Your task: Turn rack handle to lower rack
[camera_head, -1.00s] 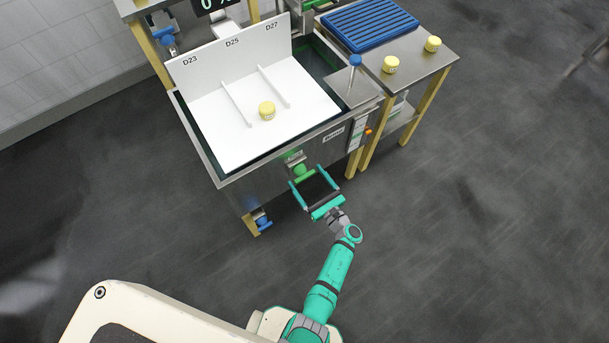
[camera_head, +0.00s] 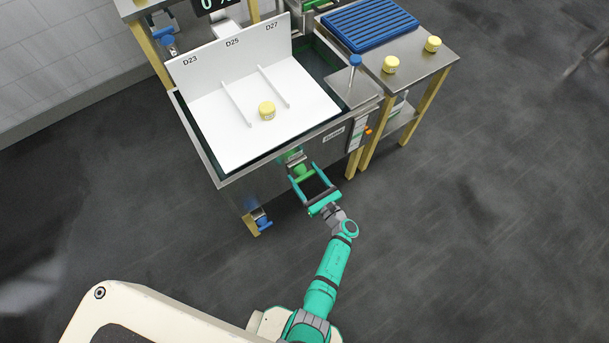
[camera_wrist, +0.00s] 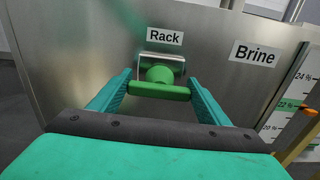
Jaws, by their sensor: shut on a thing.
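The green rack handle (camera_head: 303,172) is on the front of the steel tank. In the wrist view the handle (camera_wrist: 160,90) sits under the "Rack" label, its crossbar lying about level. My teal gripper (camera_head: 302,172) is shut on the handle, with one finger at each end of the crossbar; the gripper (camera_wrist: 160,88) shows the same in the wrist view. The white rack (camera_head: 235,130), marked D23, D25 and D27, stands in the tank with its floor near rim height. A yellow cheese (camera_head: 267,110) sits on it between the dividers.
A "Brine" label (camera_wrist: 254,53) and a percent scale (camera_wrist: 291,105) are right of the handle. A blue valve (camera_head: 262,221) is low on the tank's left. A side table (camera_head: 415,62) holds a blue grate (camera_head: 368,24) and yellow pieces. Floor in front is clear.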

